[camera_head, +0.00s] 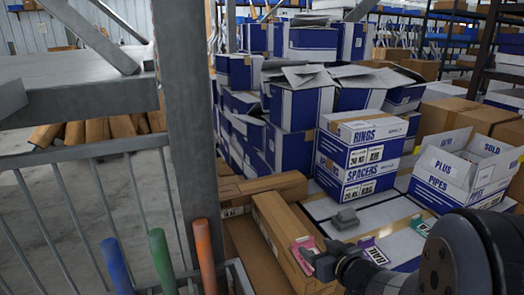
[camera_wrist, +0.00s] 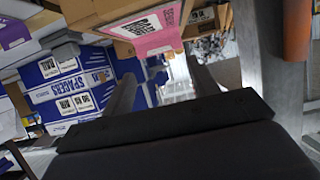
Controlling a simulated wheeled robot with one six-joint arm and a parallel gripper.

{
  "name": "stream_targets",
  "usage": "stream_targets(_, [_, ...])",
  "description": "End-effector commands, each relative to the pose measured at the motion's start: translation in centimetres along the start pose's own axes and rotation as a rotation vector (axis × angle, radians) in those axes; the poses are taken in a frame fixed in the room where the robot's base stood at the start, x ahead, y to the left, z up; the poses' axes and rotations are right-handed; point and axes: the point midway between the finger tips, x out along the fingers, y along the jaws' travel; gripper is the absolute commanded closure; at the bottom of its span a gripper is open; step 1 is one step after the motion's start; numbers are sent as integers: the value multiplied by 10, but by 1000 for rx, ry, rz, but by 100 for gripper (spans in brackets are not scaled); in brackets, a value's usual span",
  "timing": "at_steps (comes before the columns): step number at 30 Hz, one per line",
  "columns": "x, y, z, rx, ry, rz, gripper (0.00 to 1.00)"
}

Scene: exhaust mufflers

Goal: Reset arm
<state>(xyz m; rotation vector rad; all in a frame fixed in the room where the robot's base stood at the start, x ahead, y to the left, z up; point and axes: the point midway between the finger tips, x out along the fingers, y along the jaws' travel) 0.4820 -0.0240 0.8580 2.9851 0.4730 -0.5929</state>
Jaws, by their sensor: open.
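My gripper (camera_head: 310,258) is at the end of my dark arm, which reaches in from the lower right in the head view. It is in front of the long brown carton, near a pink label (camera_head: 302,243). In the wrist view the two fingers of my gripper (camera_wrist: 163,82) stand apart, with nothing held between them. The pink label (camera_wrist: 155,32) shows large at the top of that view. Whether a finger touches the carton or label cannot be told.
Blue and white boxes marked Rings and Spacers (camera_head: 358,157) stand behind. An open Plus Pipes box (camera_head: 462,170) is at right. A grey post (camera_head: 187,130) and railing (camera_head: 80,210) stand at left, with coloured tubes (camera_head: 162,262) in front. A long brown carton (camera_head: 285,235) lies near my gripper.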

Motion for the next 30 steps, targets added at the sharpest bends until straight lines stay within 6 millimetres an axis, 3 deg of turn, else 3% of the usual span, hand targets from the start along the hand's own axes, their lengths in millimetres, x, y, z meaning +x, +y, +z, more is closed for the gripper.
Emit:
stream_targets(3, [27,-1,4,-2,-1,-4,43])
stream_targets(13, [88,-1,5,-1,-1,-3,43])
stream_targets(14, [90,-1,8,-1,-1,-2,43])
stream_targets(15, [83,0,-6,-2,2,0,43])
stream_targets(18, [79,0,-13,-1,1,0,43])
stream_targets(30, [77,0,-16,0,0,0,43])
